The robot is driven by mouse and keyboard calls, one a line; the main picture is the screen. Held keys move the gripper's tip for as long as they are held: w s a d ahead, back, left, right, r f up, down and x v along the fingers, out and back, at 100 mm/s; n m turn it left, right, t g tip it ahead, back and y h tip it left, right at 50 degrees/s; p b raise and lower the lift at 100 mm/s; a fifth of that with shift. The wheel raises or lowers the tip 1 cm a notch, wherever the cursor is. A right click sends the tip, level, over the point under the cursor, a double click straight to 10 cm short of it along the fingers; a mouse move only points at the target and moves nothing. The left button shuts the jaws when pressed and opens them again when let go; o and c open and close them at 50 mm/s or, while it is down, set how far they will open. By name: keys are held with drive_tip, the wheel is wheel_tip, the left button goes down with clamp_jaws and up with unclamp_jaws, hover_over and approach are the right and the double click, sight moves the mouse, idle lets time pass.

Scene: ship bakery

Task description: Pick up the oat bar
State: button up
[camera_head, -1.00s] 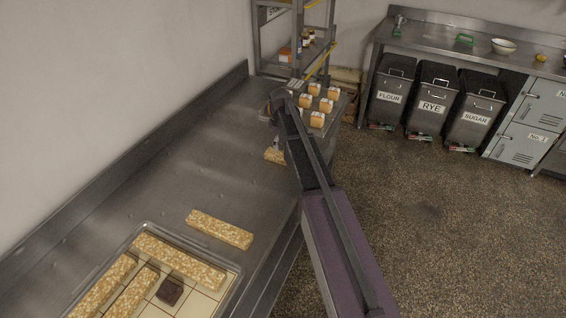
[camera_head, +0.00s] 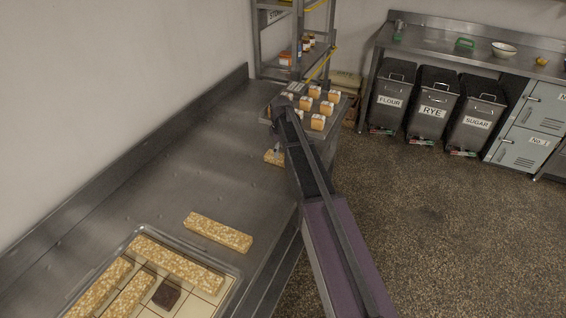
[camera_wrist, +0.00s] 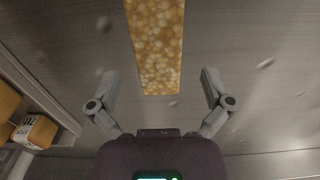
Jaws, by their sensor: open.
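An oat bar (camera_wrist: 156,45), golden and grainy, lies on the steel counter in the wrist view. Its near end reaches between the two fingers of my gripper (camera_wrist: 159,76), with a gap on each side. The fingers are spread and hold nothing. In the head view, part of this oat bar (camera_head: 270,157) shows at the far part of the counter beside my arm, which hides the rest. Another oat bar (camera_head: 218,232) lies alone on the counter nearer the camera. Several more bars lie on a tray (camera_head: 236,279) at the bottom.
A dark square piece (camera_head: 166,294) lies on the tray. A wall runs along the counter's left. The middle counter (camera_head: 170,160) is clear.

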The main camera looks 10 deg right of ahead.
sight(282, 157)
drive_tip(key=shift+d+f+b, duration=0.15)
drive_tip(key=shift+f+b, duration=1.75)
drive_tip(key=shift+f, duration=0.2)
drive_tip(key=c, duration=1.1)
